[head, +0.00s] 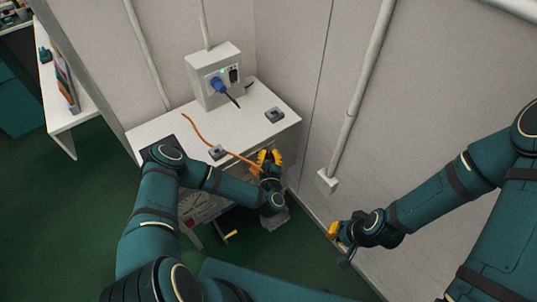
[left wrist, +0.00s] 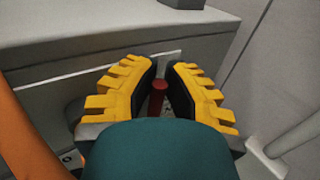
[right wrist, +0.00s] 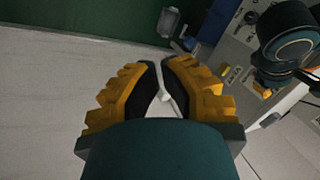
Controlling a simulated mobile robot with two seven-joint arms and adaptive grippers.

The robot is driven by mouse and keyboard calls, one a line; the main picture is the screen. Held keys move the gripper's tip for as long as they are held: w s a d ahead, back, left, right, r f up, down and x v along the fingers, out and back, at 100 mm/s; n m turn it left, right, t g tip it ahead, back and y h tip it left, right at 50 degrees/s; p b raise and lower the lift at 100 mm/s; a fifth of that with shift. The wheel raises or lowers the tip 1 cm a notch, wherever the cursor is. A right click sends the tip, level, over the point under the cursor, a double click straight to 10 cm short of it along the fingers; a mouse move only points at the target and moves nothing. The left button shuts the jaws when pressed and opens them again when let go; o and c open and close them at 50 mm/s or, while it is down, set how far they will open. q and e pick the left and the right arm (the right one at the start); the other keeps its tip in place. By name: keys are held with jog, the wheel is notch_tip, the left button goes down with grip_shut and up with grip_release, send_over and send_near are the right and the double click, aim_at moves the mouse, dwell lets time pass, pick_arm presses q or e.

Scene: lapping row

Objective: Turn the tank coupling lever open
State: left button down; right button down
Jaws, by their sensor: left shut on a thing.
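A red lever handle (left wrist: 158,97) stands between my left gripper's yellow-and-black fingers in the left wrist view. I take it for the tank coupling lever; its lower end and the coupling are hidden by the gripper. My left gripper (head: 268,157) is shut on this handle at the front edge of the white bench in the head view. My right gripper (head: 334,230) is low beside the wall, away from the bench. It also shows in the right wrist view (right wrist: 161,75), with a narrow gap between its fingers and nothing gripped.
The white bench (head: 150,138) carries a socket box (head: 204,95) with a blue plug (head: 217,86), an orange cable (head: 205,138) and small grey blocks. A yellow handle (head: 231,236) shows low in front. A conduit with a wall box (head: 327,181) runs on the right wall. Green floor is clear at left.

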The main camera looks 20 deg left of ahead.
pick_arm(q)
jog(key=shift+w+d+m+g+p, duration=0.5)
jog(key=shift+m+g+p, duration=0.3)
jog(key=shift+m, duration=0.2)
jog(key=shift+w+d+f+m+g+p, duration=0.25)
jog(key=shift+w+d+m+g+p, duration=0.2)
jog(key=shift+m+g+p, duration=0.4)
jog(key=shift+w+d+f+m+g+p, duration=0.3)
jog(key=shift+w+f+m+g+p, duration=0.15)
jog(key=shift+m+g+p, duration=0.4)
jog(key=shift+w+d+f+m+g+y+p, duration=0.35)
jog(key=shift+f+m+g+y, duration=0.3)
jog(key=shift+m, duration=0.25)
jog(key=shift+w+d+f+m+g+y+b, duration=0.1)
jog(key=shift+w+f+m+g+y+b, duration=0.1)
jog(key=shift+f+m+g+y, duration=0.55)
jog(key=shift+w+d+f+m+g+y+b, duration=0.1)
jog(key=shift+w+f+m+g+y+b, duration=0.1)
jog(key=shift+f+m+g, duration=0.9)
jog(key=shift+s+r, duration=0.1)
